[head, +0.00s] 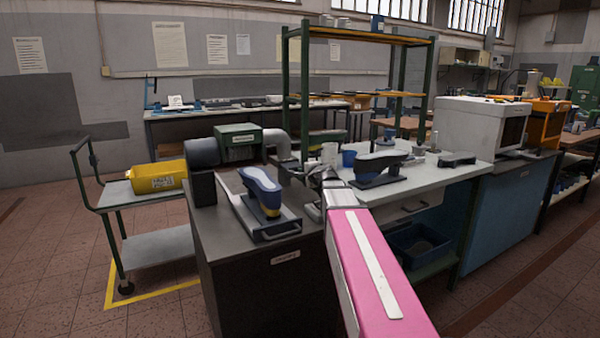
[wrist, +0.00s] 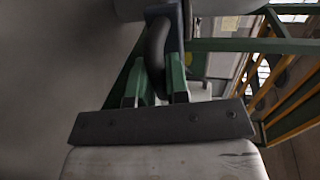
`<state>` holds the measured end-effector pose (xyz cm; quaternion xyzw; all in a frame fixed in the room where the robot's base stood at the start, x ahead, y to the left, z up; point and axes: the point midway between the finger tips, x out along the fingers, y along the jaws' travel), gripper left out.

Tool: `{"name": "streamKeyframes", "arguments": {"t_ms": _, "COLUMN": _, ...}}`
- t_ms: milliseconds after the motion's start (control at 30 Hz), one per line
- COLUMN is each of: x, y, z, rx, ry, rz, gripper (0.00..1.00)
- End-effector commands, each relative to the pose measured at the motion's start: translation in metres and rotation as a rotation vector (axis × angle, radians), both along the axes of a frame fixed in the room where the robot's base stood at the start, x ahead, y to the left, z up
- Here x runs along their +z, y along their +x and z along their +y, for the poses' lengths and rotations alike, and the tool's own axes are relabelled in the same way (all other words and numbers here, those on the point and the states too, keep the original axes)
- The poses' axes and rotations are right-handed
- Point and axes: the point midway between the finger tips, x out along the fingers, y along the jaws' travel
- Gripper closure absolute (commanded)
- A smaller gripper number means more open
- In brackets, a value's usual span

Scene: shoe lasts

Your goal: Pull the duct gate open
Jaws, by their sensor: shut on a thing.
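My gripper (wrist: 157,88) shows in the wrist view with its two fingers close together on a dark, curved piece (wrist: 156,52), apparently the duct gate's handle. A blue-grey plate beside that piece may be part of the gate. A pale grey rounded surface, possibly the duct, crosses the top of the wrist view. In the head view a grey duct elbow (head: 280,142) comes out of a green box (head: 238,142) behind the dark bench. My gripper is beyond my pink and white arm there, and its fingertips and the gate are too small or hidden to make out.
A blue shoe last (head: 262,188) on a grey stand is on the dark bench (head: 225,230), left of my arm. A green-framed shelf (head: 427,95) rises behind.

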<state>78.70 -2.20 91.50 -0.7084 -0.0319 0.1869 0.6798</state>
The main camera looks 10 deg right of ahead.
Motion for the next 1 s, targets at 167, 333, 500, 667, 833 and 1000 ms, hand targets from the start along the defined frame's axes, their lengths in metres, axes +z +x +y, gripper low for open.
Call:
{"name": "streamKeyframes", "arguments": {"t_ms": 167, "x": -0.001, "y": -0.005, "z": 0.0, "rx": 0.002, "ry": -0.002, "rz": 0.004, "gripper": 1.0}}
{"name": "streamKeyframes", "arguments": {"t_ms": 333, "x": -0.001, "y": -0.004, "z": 0.0, "rx": 0.002, "ry": -0.002, "rz": 0.004, "gripper": 0.59}}
{"name": "streamKeyframes", "arguments": {"t_ms": 500, "x": -0.001, "y": -0.003, "z": 0.0, "rx": 0.001, "ry": -0.002, "rz": 0.003, "gripper": 0.59}}
{"name": "streamKeyframes", "arguments": {"t_ms": 667, "x": 0.0, "y": -0.007, "z": -0.001, "rx": 0.001, "ry": -0.001, "rz": 0.002, "gripper": 0.59}}
{"name": "streamKeyframes", "arguments": {"t_ms": 833, "x": 0.004, "y": -0.023, "z": -0.006, "rx": 0.0, "ry": -0.002, "rz": 0.002, "gripper": 0.59}}
{"name": "streamKeyframes", "arguments": {"t_ms": 1000, "x": 0.01, "y": -0.051, "z": -0.015, "rx": -0.001, "ry": -0.002, "rz": 0.002, "gripper": 0.59}}
